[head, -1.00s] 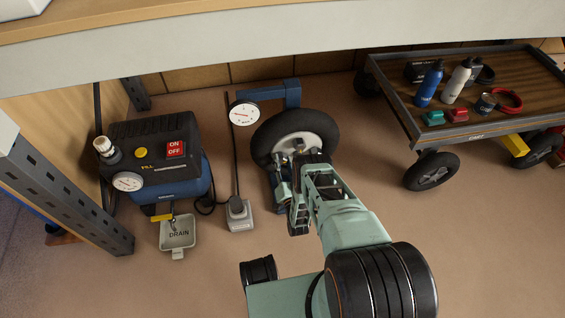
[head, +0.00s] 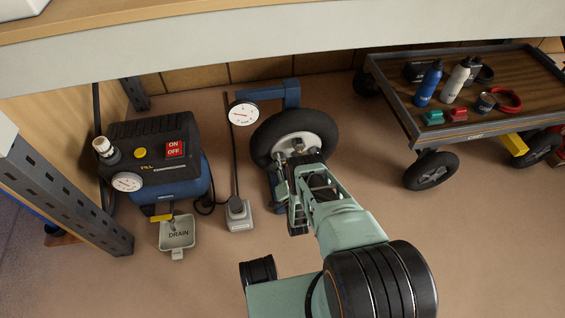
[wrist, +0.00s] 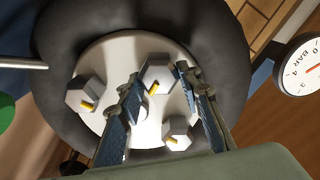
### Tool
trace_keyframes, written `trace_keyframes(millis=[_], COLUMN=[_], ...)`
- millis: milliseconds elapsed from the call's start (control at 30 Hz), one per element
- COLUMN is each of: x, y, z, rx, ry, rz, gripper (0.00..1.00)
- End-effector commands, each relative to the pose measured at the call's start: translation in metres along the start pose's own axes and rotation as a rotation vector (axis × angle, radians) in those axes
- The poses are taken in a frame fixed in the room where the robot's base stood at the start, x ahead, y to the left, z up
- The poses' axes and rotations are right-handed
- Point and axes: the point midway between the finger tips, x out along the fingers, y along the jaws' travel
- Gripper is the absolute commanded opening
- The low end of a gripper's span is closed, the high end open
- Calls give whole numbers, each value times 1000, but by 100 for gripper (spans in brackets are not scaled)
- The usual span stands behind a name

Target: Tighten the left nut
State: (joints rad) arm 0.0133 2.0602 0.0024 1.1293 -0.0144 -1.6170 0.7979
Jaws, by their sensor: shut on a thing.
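The wheel (head: 325,130) has a black tyre and a pale hub (wrist: 108,52). In the wrist view the hub carries three grey hex nuts with yellow marks: one at the picture's left (wrist: 80,88), one at upper middle (wrist: 156,73) and one at lower right (wrist: 178,130). My gripper (wrist: 160,82) has one finger on each side of the upper-middle nut and is shut on it. The wrist picture is turned relative to the head view, so I cannot tell for certain which nut is the left one. In the head view my arm hides part of the hub.
A compressor (head: 150,160) and a drain tray (head: 177,233) are at left. A cart (head: 455,130) with bottles stands at right. A bench edge (head: 280,45) crosses the top. Floor between wheel and cart is clear.

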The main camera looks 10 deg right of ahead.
Motion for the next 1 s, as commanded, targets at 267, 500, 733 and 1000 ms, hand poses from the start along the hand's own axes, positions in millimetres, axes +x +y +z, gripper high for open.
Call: trace_keyframes(millis=[267,500,733,1000], x=[1,0,1,2], y=[-1,-1,-10,-39], z=[0,0,-10,-36], rx=[1,0,0,1], ry=[1,1,1,1], rz=[-2,-1,-1,-3], gripper=[50,50,50,50])
